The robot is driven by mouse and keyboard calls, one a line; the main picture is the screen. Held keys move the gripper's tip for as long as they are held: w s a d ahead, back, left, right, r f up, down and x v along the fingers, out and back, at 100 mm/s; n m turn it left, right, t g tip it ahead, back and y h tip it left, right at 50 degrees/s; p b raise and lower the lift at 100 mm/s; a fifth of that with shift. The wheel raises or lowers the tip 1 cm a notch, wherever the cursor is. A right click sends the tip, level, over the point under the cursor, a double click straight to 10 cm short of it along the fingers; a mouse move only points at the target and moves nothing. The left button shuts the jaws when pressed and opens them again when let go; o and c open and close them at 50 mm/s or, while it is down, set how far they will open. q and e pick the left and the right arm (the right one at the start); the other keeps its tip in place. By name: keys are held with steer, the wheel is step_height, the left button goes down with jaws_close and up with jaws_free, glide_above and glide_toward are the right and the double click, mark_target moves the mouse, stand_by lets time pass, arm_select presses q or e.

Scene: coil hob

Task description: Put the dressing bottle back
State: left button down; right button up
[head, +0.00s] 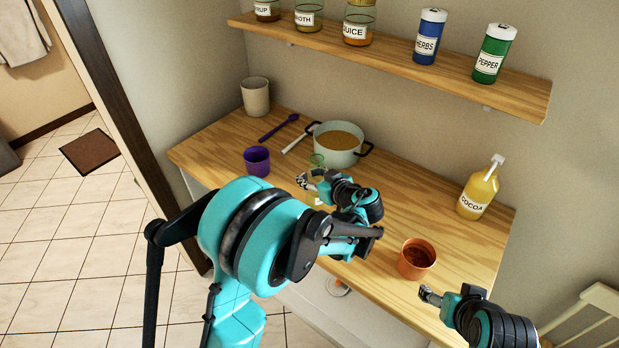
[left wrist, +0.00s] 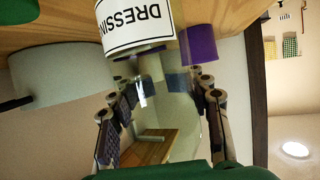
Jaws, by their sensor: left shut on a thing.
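The dressing bottle (left wrist: 135,25) shows its white DRESSING label at the top of the left wrist view, with clear glass between my fingers. My left gripper (left wrist: 160,115) is shut on it. In the head view the left gripper (head: 308,182) is over the counter in front of the pot, and it hides much of the bottle; a greenish glass rim (head: 317,159) shows just above the fingers. My right gripper (head: 431,296) is low at the right by the counter's front edge, near the copper cup; its finger opening is unclear.
The wall shelf (head: 400,45) holds syrup, broth and juice jars, then herbs (head: 428,38) and pepper (head: 493,54) shakers. On the counter (head: 420,200) stand a soup pot (head: 340,155), purple cup (head: 256,162), beige cup (head: 255,97), cocoa bottle (head: 478,192) and copper cup (head: 415,261).

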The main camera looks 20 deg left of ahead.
arm_select(q)
steer(key=shift+r, duration=0.1)
arm_select(e)
steer(key=shift+r, duration=0.1)
arm_select(q)
steer(key=c, duration=0.7)
jaws_free()
